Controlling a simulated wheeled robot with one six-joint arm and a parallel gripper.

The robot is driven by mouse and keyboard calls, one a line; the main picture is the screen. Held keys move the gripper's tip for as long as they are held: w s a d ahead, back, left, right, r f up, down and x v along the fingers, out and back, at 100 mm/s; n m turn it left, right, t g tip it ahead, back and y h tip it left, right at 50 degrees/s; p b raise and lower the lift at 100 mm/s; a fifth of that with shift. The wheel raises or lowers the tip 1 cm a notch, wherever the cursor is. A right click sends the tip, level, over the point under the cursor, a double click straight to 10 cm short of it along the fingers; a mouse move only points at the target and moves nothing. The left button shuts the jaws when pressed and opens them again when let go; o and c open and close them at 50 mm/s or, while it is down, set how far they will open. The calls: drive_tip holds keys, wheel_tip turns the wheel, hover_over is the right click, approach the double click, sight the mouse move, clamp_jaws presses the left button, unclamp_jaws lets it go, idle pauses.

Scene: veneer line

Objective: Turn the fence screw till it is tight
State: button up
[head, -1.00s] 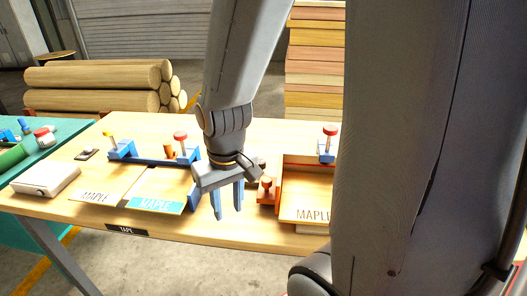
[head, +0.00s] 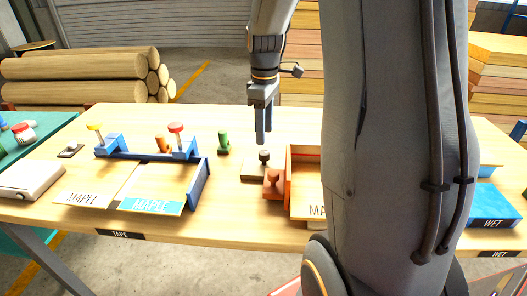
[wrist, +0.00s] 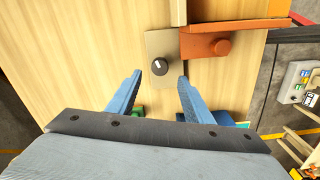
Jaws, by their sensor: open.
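My gripper (head: 264,136) hangs fingers down over the table, open and empty; its two blue fingers are spread in the wrist view (wrist: 160,78). A dark round knob (head: 264,155) with a white mark (wrist: 160,66) stands on a small pale plate (head: 252,171). The knob sits just ahead of the gap between my fingertips, apart from them. Beside it an orange block with a round orange knob (head: 272,176) adjoins an orange-walled tray (head: 289,200); it also shows in the wrist view (wrist: 221,46). No label tells which knob is the fence screw.
A blue fence (head: 150,155) has a yellow-topped screw (head: 96,130) and a red-topped screw (head: 176,129). Maple sheets (head: 88,190) lie in front of it. A green object (head: 223,145) stands left of my gripper.

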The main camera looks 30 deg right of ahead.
sight(264, 153)
wheel_tip(264, 153, down, 8)
drive_tip(key=shift+r+p, duration=0.2)
drive_tip(key=shift+p, duration=0.55)
drive_tip(key=c, duration=1.1)
